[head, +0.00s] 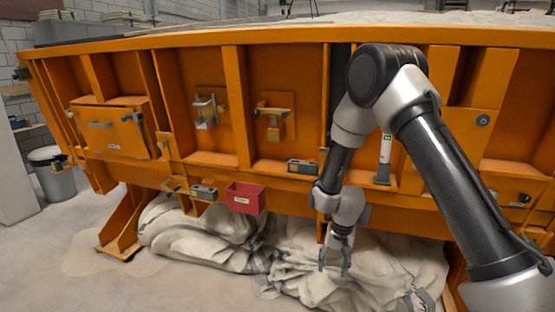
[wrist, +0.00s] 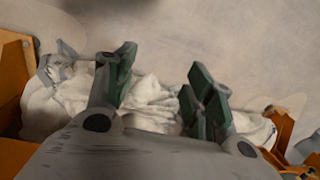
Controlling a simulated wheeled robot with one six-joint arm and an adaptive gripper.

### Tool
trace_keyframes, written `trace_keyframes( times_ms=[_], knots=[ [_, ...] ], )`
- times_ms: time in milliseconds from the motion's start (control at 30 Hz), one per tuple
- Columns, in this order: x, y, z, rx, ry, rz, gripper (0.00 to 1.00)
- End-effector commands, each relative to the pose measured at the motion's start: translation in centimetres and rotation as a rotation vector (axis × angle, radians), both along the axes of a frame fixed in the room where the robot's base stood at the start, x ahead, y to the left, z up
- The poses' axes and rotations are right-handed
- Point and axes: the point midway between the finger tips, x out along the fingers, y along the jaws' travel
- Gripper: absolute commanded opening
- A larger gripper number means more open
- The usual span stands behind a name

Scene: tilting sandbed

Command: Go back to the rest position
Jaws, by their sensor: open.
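My gripper (head: 335,262) hangs down at the lower end of my bent arm, in front of the orange sandbed (head: 235,106). In the head view it is in front of the pale sheeting bundled under the sandbed. The wrist view shows its two green-padded fingers (wrist: 160,92) spread apart with nothing between them. The sheeting (wrist: 152,103) shows behind the fingers there. Whether the fingertips touch the sheeting I cannot tell.
A red bin (head: 245,198) hangs on the sandbed's lower edge, left of my gripper. Pale sheeting (head: 200,238) lies beneath. A grey bucket (head: 52,176) stands far left. The floor (head: 120,285) at the front left is clear.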

Motion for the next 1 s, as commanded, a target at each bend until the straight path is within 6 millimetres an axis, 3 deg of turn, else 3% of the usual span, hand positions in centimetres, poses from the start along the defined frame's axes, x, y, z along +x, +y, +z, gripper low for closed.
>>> trace_keyframes(
  times_ms=[33,100,300,400,600,700,833,1000],
  knots=[
    [-1.3,-1.1,3.4,-0.001,0.019,0.059,0.54],
    [-3.6,-2.8,7.6,-0.007,0.057,0.149,0.54],
    [-10.9,-7.8,18.0,-0.019,0.119,0.337,0.54],
    [-14.7,-10.2,22.1,-0.029,0.123,0.389,0.54],
    [-21.4,-14.3,28.4,-0.062,0.054,0.396,0.54],
    [-23.8,-15.7,30.6,-0.081,-0.037,0.367,0.54],
    [-25.8,-17.0,33.1,-0.101,-0.176,0.321,0.54],
    [-27.0,-17.9,36.1,-0.120,-0.325,0.270,0.54]
  ],
)
